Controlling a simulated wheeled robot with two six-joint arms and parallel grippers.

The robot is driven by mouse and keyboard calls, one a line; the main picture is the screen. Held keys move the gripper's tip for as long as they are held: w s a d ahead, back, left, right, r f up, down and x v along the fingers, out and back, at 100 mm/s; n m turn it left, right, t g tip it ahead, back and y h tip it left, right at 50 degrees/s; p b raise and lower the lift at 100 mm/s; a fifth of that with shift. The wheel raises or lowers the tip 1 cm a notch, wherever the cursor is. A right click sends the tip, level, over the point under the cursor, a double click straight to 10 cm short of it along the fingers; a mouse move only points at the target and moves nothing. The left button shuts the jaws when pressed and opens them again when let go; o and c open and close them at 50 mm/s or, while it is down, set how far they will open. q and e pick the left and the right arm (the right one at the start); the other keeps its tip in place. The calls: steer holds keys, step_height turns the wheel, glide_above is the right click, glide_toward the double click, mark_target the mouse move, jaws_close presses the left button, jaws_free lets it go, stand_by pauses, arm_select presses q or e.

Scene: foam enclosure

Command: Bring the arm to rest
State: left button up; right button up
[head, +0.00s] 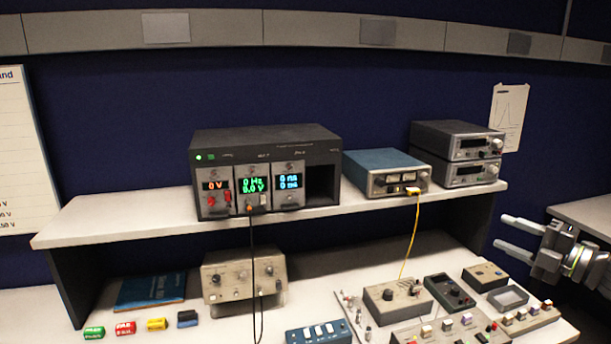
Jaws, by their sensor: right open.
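My right gripper (519,236) is at the right edge of the head view. Its two pale fingers point left and are spread apart, with nothing between them. It is in the air to the right of the bench shelf (120,222), apart from the instruments. My left gripper is not in view.
The shelf bears a black instrument rack (265,140), a blue power supply (387,165) and two stacked grey units (457,140). Below are a beige instrument (240,275), small control boxes (395,297) and coloured blocks (125,328). Black and yellow cables (410,235) hang down. A pale surface (590,212) stands right.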

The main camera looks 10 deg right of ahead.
steer(key=s+d+f+m+h, duration=0.2)
steer(key=d+f+m+h, duration=0.3)
steer(key=f, duration=0.7)
steer(key=s+d+f+m+h, duration=0.2)
steer(key=d+f+m+h, duration=0.35)
steer(key=f, duration=0.65)
steer(key=s+f+m+g+h+b, duration=0.1)
steer(key=s+f+m+g, duration=0.3)
steer(key=f, duration=0.7)
steer(key=s+f+m+h, duration=0.1)
steer(key=s+f+m, duration=0.2)
steer(key=s+f, duration=0.6)
steer(key=s+a+f+m+g, duration=0.25)
steer(key=s+a+f, duration=0.3)
steer(key=f, duration=0.45)
steer(key=s+a+f+m+g, duration=0.1)
steer(key=s+a+f+g, duration=0.35)
steer(key=f, duration=0.65)
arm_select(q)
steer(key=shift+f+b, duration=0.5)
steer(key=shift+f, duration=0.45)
arm_select(e)
steer(key=s+a+f+m+g+y, duration=0.1)
steer(key=s+a+f, duration=0.4)
steer(key=s+a, duration=0.5)
steer(key=s+a+f+m+g+y, duration=0.2)
steer(key=s+a+f, duration=0.4)
steer(key=s+a, duration=0.4)
steer(key=shift+a+g, duration=0.5)
steer(key=shift+a, duration=0.6)
